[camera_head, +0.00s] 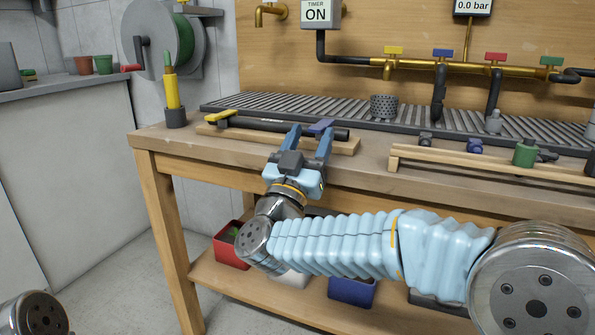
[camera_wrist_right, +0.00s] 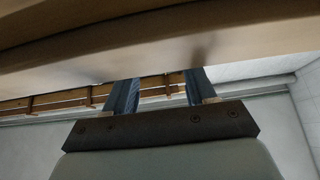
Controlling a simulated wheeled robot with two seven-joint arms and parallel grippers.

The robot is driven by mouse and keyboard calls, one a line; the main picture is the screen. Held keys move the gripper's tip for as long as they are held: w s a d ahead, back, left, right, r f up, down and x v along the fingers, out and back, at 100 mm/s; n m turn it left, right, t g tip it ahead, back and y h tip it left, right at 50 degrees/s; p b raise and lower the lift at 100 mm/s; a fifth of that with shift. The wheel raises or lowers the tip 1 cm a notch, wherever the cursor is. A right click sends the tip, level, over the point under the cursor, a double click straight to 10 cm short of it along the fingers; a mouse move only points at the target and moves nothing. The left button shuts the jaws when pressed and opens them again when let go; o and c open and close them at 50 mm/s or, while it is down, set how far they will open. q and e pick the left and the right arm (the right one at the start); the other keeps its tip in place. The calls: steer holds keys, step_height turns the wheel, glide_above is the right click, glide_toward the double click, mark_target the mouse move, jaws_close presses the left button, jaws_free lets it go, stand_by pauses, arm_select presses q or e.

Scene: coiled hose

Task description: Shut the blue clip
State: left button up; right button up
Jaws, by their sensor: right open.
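The blue clip (camera_head: 321,127) is on a black hose piece (camera_head: 285,128) that lies on a wooden board (camera_head: 342,145) at the front left of the bench. Its lever looks raised and tilted. A yellow clip (camera_head: 221,116) is at the left end of the same piece. My right gripper (camera_head: 309,133) is open, its two blue fingers reaching up to the board's front edge, with the blue clip just beyond and between the tips. In the right wrist view the fingers (camera_wrist_right: 160,84) are apart with nothing between them; the clip does not show there. My left gripper is not in view.
The wooden bench (camera_head: 240,150) has a ribbed drain tray (camera_head: 330,112) behind the board. A wooden rack (camera_head: 440,160) with several fittings is on the right. Red (camera_head: 228,252) and blue (camera_head: 352,292) bins sit on the lower shelf.

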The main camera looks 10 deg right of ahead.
steer(key=v, duration=1)
steer(key=shift+b, duration=0.35)
